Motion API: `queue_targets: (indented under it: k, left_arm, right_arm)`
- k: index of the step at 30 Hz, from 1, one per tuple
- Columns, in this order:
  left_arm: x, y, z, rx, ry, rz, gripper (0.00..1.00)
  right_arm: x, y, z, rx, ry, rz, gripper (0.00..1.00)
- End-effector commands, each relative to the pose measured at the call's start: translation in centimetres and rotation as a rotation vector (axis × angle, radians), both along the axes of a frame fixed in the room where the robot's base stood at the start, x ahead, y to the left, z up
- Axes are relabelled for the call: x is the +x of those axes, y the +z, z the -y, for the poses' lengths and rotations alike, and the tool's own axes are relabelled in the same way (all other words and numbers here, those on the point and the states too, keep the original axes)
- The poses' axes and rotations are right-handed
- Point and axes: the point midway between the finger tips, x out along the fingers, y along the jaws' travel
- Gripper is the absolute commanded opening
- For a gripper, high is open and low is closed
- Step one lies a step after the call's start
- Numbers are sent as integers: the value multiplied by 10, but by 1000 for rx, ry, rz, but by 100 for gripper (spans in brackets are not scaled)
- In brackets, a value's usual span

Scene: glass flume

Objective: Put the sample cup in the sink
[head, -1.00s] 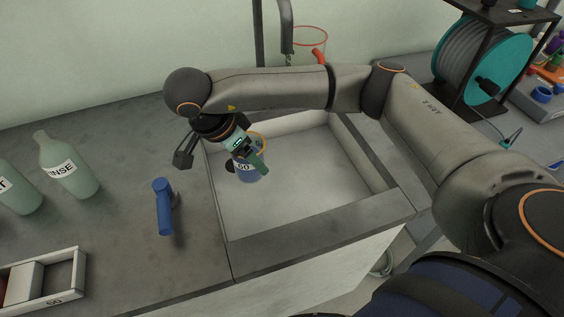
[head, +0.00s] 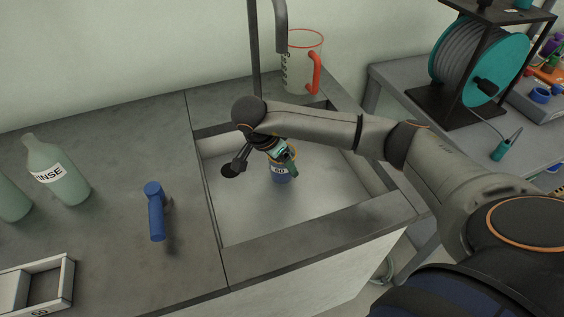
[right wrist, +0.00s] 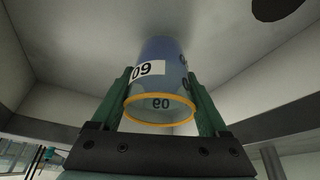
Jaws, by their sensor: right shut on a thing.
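In the right wrist view the cup (right wrist: 158,75) sits between the two green fingers of the gripper (right wrist: 160,105). Its base is close to the sink floor (right wrist: 90,50); I cannot tell whether it touches. The cup looks empty through its open rim. My left gripper is not in view.
A dark tap (head: 279,25) and a clear jug with a red handle (head: 302,65) stand behind the sink. A blue-handled thing (head: 155,212), a RINSE bottle (head: 58,170) and a white tray (head: 68,280) are on the counter to the left. A hose reel (head: 480,70) stands right.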

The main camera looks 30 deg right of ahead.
Motion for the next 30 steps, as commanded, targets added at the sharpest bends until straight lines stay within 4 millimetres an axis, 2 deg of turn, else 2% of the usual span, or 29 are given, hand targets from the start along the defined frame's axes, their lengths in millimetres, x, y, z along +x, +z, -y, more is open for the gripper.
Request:
queue_targets:
  k: [11,12,17,25,30]
  left_arm:
    - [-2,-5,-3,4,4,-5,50]
    - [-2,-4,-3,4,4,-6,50]
    - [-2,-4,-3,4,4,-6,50]
    - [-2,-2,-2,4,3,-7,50]
    - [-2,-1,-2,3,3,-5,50]
  right_arm:
    - [1,-8,0,-1,-1,3,14]
    - [1,-7,0,0,-1,3,81]
    - [0,-6,0,0,-1,3,99]
    - [0,-4,0,0,-1,3,100]
    - [1,12,-7,1,0,6,100]
